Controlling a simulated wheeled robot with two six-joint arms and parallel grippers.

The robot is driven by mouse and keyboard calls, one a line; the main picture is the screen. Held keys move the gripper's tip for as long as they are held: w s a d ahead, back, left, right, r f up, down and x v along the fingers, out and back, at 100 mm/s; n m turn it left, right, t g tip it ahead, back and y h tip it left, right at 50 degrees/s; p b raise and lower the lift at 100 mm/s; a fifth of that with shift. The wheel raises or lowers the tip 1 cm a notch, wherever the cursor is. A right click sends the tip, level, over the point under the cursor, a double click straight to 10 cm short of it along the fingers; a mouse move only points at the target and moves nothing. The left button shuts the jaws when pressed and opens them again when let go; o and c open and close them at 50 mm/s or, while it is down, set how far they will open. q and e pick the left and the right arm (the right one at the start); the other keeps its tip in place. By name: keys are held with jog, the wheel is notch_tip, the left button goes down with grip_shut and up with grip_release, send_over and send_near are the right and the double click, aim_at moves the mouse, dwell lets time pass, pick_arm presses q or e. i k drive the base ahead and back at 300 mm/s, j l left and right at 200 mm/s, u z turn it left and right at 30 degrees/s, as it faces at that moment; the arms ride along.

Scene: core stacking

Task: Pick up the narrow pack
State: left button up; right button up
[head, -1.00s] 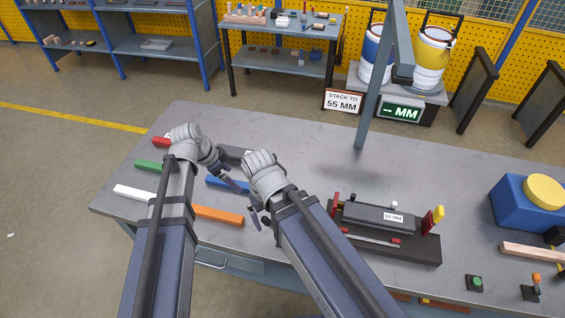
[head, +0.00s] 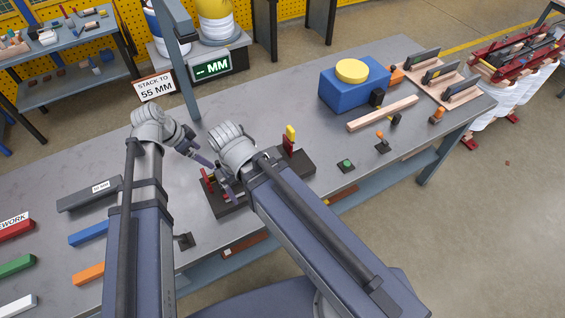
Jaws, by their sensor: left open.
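A dark grey bar-shaped pack (head: 90,194) with a white label lies at the left of the table; its label digits are hard to read. A dark fixture (head: 300,172) with red and yellow posts stands mid-table, largely covered by my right arm; a pack in it is hidden from me. I cannot tell which pack is the narrow one. My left gripper (head: 208,163) is open and empty above the table, left of the fixture. My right gripper (head: 228,186) hovers over the fixture's left part, and its jaws are too obscured to judge.
Coloured bars, blue (head: 88,233), orange (head: 88,273), green (head: 17,266), lie at left. A grey post (head: 183,70) rises behind my grippers. A blue block with a yellow knob (head: 352,71), a wooden strip (head: 382,114) and a green button (head: 346,165) occupy the right.

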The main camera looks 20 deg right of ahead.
aim_at(101, 188)
jog(key=z, duration=0.3)
jog(key=u, duration=1.45)
jog(key=j, duration=0.1)
jog(key=i, duration=0.05)
